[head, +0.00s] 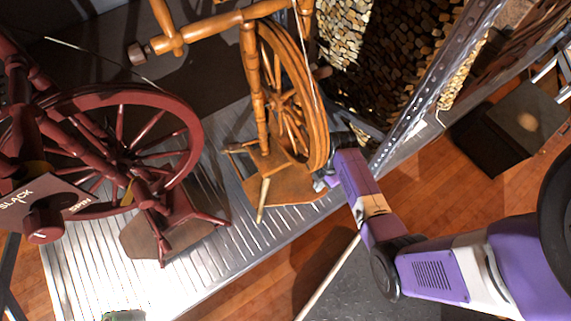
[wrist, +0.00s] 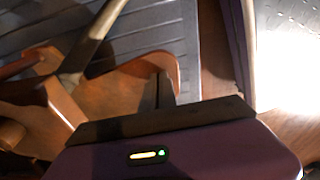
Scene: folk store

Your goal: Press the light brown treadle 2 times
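The light brown spinning wheel (head: 290,100) stands on a ribbed metal platform. Its flat light brown treadle (head: 290,192) lies low at its foot, and the board also shows in the wrist view (wrist: 118,92). My gripper (head: 322,184) is at the right end of the treadle, beside the wheel's lower rim. In the wrist view my gripper's dark fingers (wrist: 165,90) are together with nothing between them, over the board's edge. I cannot tell whether they touch it.
A dark red spinning wheel (head: 125,150) with a "SLACK SPIN" sign (head: 45,205) and its own brown treadle (head: 152,236) stands at the left. A perforated metal post (head: 428,88) rises close to my arm on the right. Stacked firewood (head: 335,30) is behind.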

